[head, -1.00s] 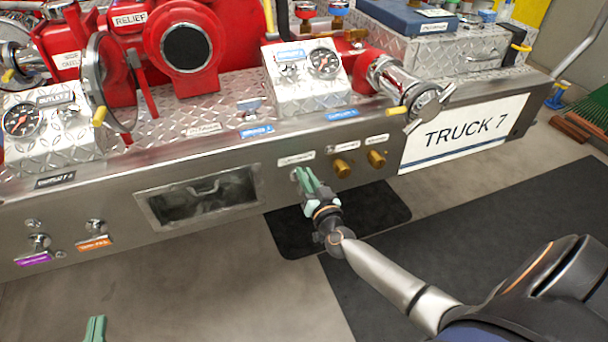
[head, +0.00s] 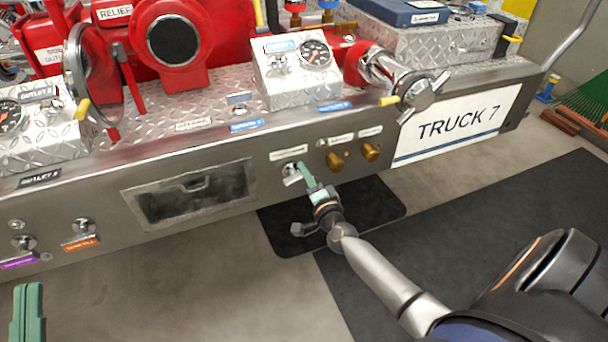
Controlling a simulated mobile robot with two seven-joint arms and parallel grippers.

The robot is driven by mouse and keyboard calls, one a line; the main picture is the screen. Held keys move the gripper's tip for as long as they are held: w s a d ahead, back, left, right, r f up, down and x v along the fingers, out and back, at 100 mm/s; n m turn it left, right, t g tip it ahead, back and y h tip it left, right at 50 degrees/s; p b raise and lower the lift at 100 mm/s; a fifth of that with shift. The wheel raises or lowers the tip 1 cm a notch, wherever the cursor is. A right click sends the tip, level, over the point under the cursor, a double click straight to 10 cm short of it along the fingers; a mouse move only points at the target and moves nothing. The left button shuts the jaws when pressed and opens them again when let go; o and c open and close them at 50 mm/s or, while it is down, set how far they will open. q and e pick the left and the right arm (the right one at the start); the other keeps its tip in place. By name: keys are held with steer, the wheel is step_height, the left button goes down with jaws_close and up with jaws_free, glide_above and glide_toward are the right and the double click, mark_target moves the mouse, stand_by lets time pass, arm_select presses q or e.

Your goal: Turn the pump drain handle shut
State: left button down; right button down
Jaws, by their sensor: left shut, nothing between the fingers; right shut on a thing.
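A small chrome handle (head: 290,170) sits on the steel front panel of the bumper, below a small white label (head: 288,153) too small to read. I take it to be the pump drain handle. My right gripper (head: 306,176), with green fingers, is shut on this handle, and its fingers and wrist hide part of it. The handle's exact angle cannot be told. My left gripper (head: 28,312) is shut and empty, low at the left edge, in front of the panel and away from it.
Two brass fittings (head: 335,161) stand just right of the handle. A recessed window (head: 190,195) lies to its left, with purple- and orange-tagged knobs (head: 80,238) further left. Red pump parts (head: 170,40) and gauges stand above. The floor in front is clear, with black mats (head: 480,240).

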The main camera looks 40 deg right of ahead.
steer(key=m, duration=0.1)
steer(key=f+m+b, duration=0.1)
steer(key=m, duration=0.1)
steer(key=shift+m, duration=0.3)
arm_select(q)
steer(key=s+r+m+h, duration=0.4)
steer(key=s+r+h, duration=0.1)
steer(key=r+h, duration=0.1)
steer(key=shift+d+r+m+t, duration=0.25)
steer(key=shift+d+m+t, duration=0.05)
steer(key=shift+d+m, duration=0.1)
arm_select(e)
steer(key=c, duration=0.9)
jaws_free()
